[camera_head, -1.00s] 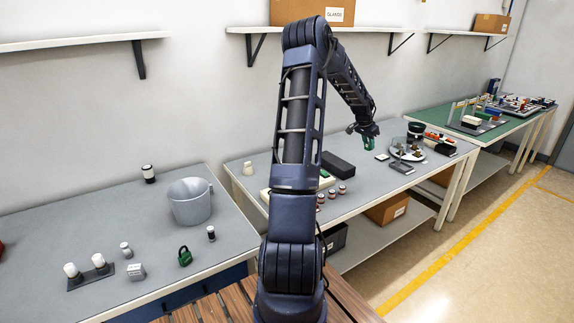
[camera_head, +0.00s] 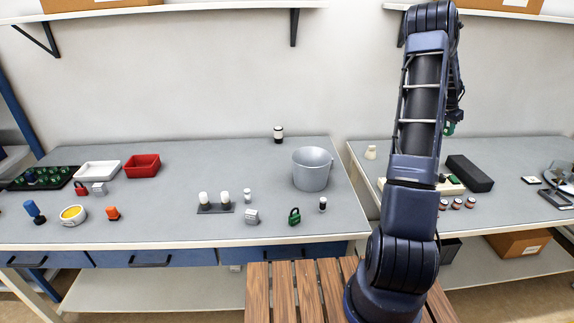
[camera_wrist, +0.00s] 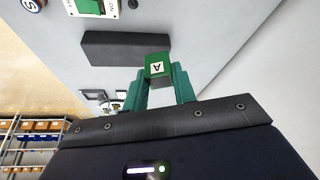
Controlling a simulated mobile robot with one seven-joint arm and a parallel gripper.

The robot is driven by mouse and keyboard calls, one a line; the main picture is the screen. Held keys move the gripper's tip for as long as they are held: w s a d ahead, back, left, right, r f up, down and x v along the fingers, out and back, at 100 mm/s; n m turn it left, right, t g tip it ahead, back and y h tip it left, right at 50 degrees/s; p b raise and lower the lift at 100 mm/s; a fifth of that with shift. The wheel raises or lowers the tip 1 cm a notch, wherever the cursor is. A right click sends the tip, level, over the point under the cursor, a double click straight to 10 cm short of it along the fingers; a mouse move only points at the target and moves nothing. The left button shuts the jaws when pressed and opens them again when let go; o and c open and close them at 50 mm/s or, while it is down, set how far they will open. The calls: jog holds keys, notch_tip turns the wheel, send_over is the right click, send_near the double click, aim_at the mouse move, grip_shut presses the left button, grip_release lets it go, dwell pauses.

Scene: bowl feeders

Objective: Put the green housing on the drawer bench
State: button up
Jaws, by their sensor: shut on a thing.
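The green housing (camera_wrist: 158,68) is a small green block with a white label marked "A". In the wrist view it sits between the teal fingers of my gripper (camera_wrist: 162,78), which is shut on it. In the head view my gripper (camera_head: 449,129) is a small green patch beside my arm, above the right-hand bench; the housing cannot be made out separately there. The drawer bench (camera_head: 150,226) is the grey-topped bench on the left with blue drawers under its front edge.
On the drawer bench stand a grey bucket (camera_head: 312,170), a green padlock (camera_head: 294,216), a rack with white-topped pieces (camera_head: 215,208), a red tray (camera_head: 142,166) and a white tray (camera_head: 97,170). Its middle has clear room. A black block (camera_head: 469,174) lies on the right-hand bench.

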jog(key=w+a+n+t, duration=0.1)
jog(key=w+a+n, duration=0.1)
jog(key=w+a, duration=0.7)
jog(key=w+a+n+y, duration=0.1)
jog(key=w+a, duration=0.3)
jog(key=a, duration=0.8)
jog(key=w+a+n+t, duration=0.1)
jog(key=w+a+n, duration=0.1)
jog(key=w+a, duration=0.7)
jog(key=w+a+r+n+y, duration=0.2)
jog(key=a+n, duration=0.2)
jog(key=a, duration=3.4)
jog(key=s+a+n+t+y, duration=0.1)
jog(key=s+a+n, duration=0.35)
jog(key=a, duration=1.45)
jog(key=s+a+n, duration=0.1)
jog(key=s+a, duration=0.7)
jog(key=a, duration=1.1)
jog(key=s+a+n+y, duration=0.2)
jog(key=s+a+n, duration=0.2)
jog(key=s+a, duration=2.1)
jog(key=f, duration=0.6)
jog(key=a+f, duration=0.1)
jog(key=f, duration=0.5)
jog(key=w+f, duration=0.1)
jog(key=f, duration=0.5)
jog(key=shift+a+f, duration=0.25)
jog(key=shift+f, duration=0.1)
